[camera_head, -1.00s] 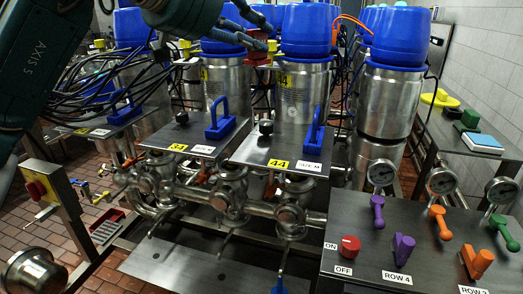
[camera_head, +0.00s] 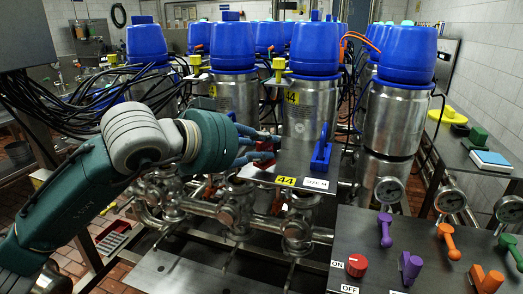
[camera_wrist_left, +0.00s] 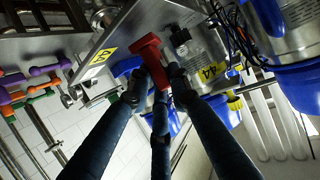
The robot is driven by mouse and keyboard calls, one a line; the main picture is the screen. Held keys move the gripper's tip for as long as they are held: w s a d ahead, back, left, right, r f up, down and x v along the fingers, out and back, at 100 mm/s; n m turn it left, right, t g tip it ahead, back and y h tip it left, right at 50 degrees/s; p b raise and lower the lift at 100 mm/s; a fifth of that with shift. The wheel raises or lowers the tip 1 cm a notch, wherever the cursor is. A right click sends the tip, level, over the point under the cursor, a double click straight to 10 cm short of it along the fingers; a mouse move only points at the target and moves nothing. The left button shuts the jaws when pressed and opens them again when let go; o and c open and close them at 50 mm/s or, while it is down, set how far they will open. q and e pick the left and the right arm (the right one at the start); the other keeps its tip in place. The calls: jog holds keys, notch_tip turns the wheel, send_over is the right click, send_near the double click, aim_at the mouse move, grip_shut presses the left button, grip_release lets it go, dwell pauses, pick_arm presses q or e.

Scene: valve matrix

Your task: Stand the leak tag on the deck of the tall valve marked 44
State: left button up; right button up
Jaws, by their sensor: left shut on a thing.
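The tall valve marked 44 has a steel body (camera_head: 308,108) and a blue cap (camera_head: 314,48). A yellow 44 label (camera_head: 286,181) is on the front edge of its deck (camera_head: 298,167). My left gripper (camera_head: 266,149) is over the left part of this deck, left of the blue handle (camera_head: 321,150). It is shut on the red leak tag (camera_head: 264,161), mostly hidden by the fingers. In the left wrist view the tag (camera_wrist_left: 150,50) is between the fingertips, against the grey deck plate (camera_wrist_left: 124,28). I cannot tell whether it touches the deck. My right gripper is out of view.
More blue-capped valves stand left, right and behind, with black cables (camera_head: 50,110) at the left. The control panel (camera_head: 378,262) with gauges and coloured levers is at front right. A side bench with a blue-and-white block (camera_head: 491,160) is at the right wall.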

pick_arm(q)
jog(key=shift+f, duration=0.75)
jog(key=o, duration=1)
jog(key=shift+c, duration=0.2)
jog(key=shift+a, duration=0.1)
jog(key=b+v, duration=0.1)
jog(key=v, duration=1.1)
jog(key=shift+r, duration=0.1)
